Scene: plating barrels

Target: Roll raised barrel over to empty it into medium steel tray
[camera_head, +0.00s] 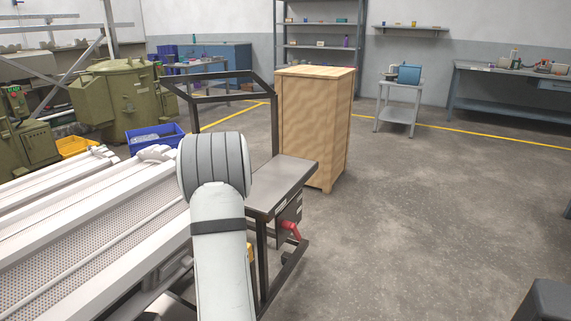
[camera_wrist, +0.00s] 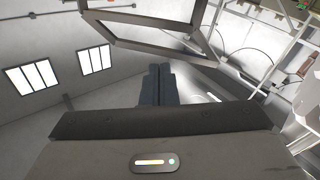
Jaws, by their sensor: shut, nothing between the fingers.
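Long white units with perforated panels (camera_head: 95,235) lie side by side at the lower left of the head view; I cannot tell whether one is the raised barrel. No medium steel tray can be made out. My white and grey arm stands in front of them and hides part of the nearest unit and of a steel-topped cart (camera_head: 285,185). My gripper (camera_wrist: 157,85) shows in the wrist view with its dark fingers together and nothing between them. The arm hides it in the head view.
The cart has a dark upright frame (camera_head: 275,125) behind its top. A wooden cabinet (camera_head: 310,125) stands just beyond it. A blue crate (camera_head: 157,137) and green machines (camera_head: 118,100) are at the left. The floor (camera_head: 430,220) at the right is open.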

